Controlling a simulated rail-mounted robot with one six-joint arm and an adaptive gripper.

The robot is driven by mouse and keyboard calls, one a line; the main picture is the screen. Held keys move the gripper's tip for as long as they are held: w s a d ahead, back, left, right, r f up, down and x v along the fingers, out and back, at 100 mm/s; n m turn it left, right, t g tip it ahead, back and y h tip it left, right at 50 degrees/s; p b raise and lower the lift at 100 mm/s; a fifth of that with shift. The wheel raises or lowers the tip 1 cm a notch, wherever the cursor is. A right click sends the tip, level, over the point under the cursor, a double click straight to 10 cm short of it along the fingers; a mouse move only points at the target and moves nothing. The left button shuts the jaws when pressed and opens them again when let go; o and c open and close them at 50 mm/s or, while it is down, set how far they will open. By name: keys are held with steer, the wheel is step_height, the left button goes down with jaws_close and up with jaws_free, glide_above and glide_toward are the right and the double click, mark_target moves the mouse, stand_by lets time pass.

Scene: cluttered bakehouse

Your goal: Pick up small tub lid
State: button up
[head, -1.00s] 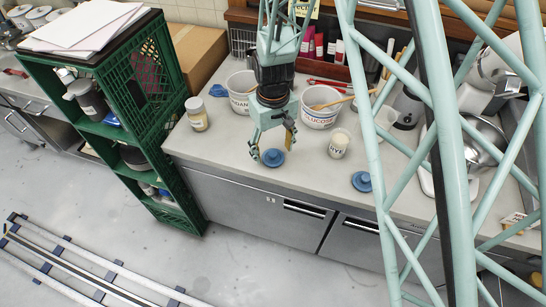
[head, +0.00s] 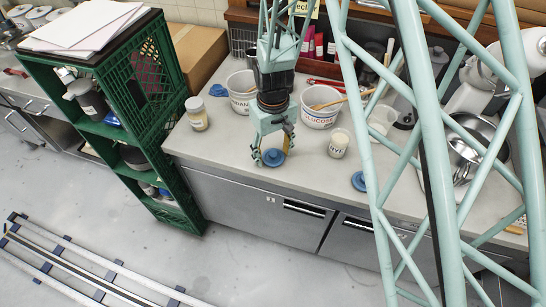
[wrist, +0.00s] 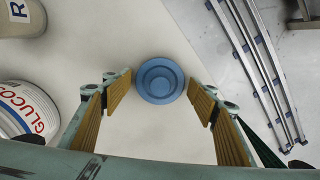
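A round blue lid with a raised centre (head: 273,158) lies flat near the front edge of the worktop. It also shows in the wrist view (wrist: 160,80), centred between the fingertips. My gripper (head: 272,152) points down over this lid; in the wrist view my gripper (wrist: 161,97) is open, with a finger on each side and gaps between fingers and lid. A similar blue lid (head: 359,181) lies to the right, and another blue lid (head: 218,90) lies at the back left. The frames do not name which lid is the small tub's.
A small tub (head: 338,143) stands right of my gripper. The glucose tub (head: 319,118) and another white tub (head: 240,104) stand behind. A jar (head: 196,114) is to the left, beside a green crate shelf (head: 172,170). The worktop's front edge is close to the lid.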

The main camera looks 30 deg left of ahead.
mark_target(273, 154)
steer(key=c, duration=0.4)
steer(key=shift+o, duration=0.2)
steer(key=shift+r, duration=0.1)
steer(key=shift+r, duration=1.6)
steer(key=shift+c, duration=0.2)
steer(key=shift+s+d+r, duration=0.1)
steer(key=shift+s+d, duration=0.05)
steer(key=s+d+r+b, duration=0.1)
steer(key=s+d, duration=1)
steer(key=shift+r+b, duration=0.2)
steer(key=shift+b, duration=0.1)
steer(key=shift+w, duration=0.1)
